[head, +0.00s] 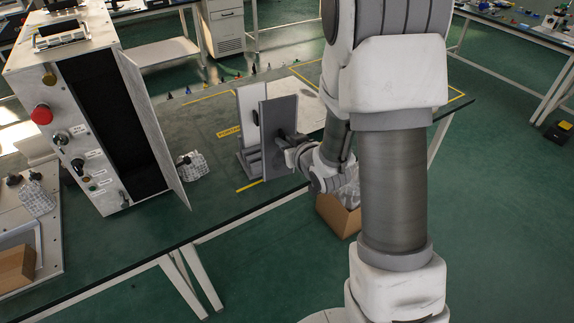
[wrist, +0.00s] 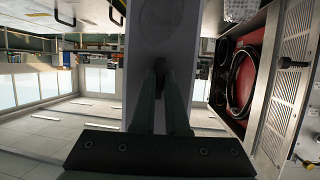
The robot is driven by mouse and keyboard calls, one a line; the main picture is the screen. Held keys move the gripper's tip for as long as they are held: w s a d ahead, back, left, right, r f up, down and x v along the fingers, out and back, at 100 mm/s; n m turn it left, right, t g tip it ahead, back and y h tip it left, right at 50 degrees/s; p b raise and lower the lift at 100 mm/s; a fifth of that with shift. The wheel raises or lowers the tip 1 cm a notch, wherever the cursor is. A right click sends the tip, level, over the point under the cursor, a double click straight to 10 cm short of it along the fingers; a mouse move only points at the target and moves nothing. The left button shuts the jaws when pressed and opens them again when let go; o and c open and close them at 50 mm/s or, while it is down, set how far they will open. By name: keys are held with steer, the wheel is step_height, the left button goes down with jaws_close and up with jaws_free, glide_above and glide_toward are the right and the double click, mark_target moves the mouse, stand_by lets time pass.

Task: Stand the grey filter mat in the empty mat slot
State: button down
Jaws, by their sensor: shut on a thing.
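The grey filter mat (head: 278,121) is an upright flat panel in the middle of the head view. My gripper (head: 287,140) is shut on it from the right side. In the wrist view the mat (wrist: 168,28) fills the top middle, with the fingers of my gripper (wrist: 160,72) closed at it. A dark grey slotted rack (head: 247,160) stands on the bench just left of the mat, and a white panel (head: 249,106) stands upright behind. The mat hides part of the rack, so I cannot tell whether its lower edge is in a slot.
A metal cabinet (head: 78,125) with a red button and open door (head: 155,130) stands left. A clear crumpled-looking item (head: 192,166) lies by the door. Small coloured pieces line the bench's back edge. A cardboard box (head: 338,216) is below the bench edge, partly behind my arm.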

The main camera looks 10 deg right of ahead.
steer(key=shift+d+f+n+y+b, duration=0.15)
steer(key=shift+d+f+n+b, duration=0.05)
steer(key=shift+f+b, duration=0.4)
steer(key=shift+d+f+n+y+b, duration=0.15)
steer(key=shift+d+f+n+b, duration=0.05)
steer(key=shift+f+b, duration=0.4)
steer(key=shift+r, duration=0.1)
steer(key=w+a+b, duration=0.2)
steer(key=w+a, duration=0.1)
steer(key=w, duration=0.9)
steer(key=shift+w, duration=0.25)
stand_by(0.4)
steer(key=shift+d+f+b, duration=0.1)
steer(key=shift+f+b, duration=2.15)
steer(key=shift+b, duration=0.05)
stand_by(0.9)
steer(key=c, duration=0.8)
jaws_free()
steer(key=shift+c, duration=0.2)
steer(key=p+v, duration=0.1)
steer(key=v, duration=0.7)
